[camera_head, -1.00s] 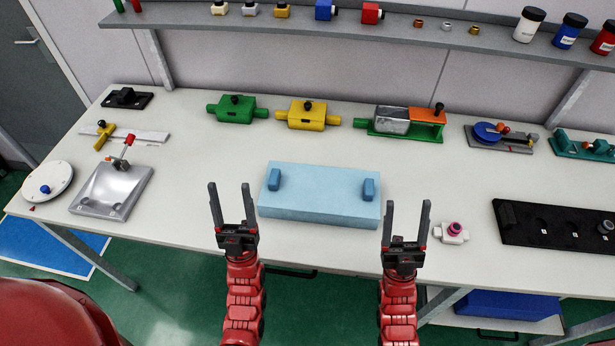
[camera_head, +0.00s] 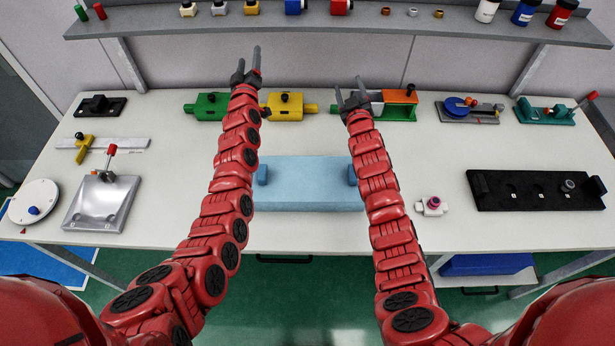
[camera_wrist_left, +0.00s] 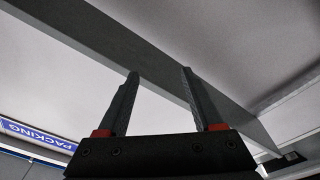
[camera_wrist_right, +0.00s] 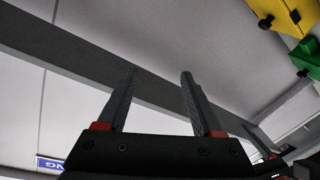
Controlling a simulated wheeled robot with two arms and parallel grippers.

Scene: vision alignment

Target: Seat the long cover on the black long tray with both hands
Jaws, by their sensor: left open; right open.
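A long light-blue cover (camera_head: 310,196) lies at the middle of the table, with two darker blue grips (camera_head: 262,175) on top, one towards each end. My arms partly hide it. The black long tray (camera_head: 490,200) lies at the right of the table, with small marked spots and a round grey knob on it. My left gripper (camera_head: 247,66) is open and empty, raised beyond the cover towards the shelf. My right gripper (camera_head: 350,90) is open and empty, in front of the back row of fixtures. Both wrist views show the fingers apart with nothing between them.
Green (camera_head: 208,106) and yellow (camera_head: 286,106) blocks and an orange-green fixture (camera_head: 400,104) stand along the back. A small white part with a pink knob (camera_head: 433,206) sits between cover and tray. A shelf (camera_head: 330,22) overhangs the back. A silver plate (camera_head: 100,205) lies left.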

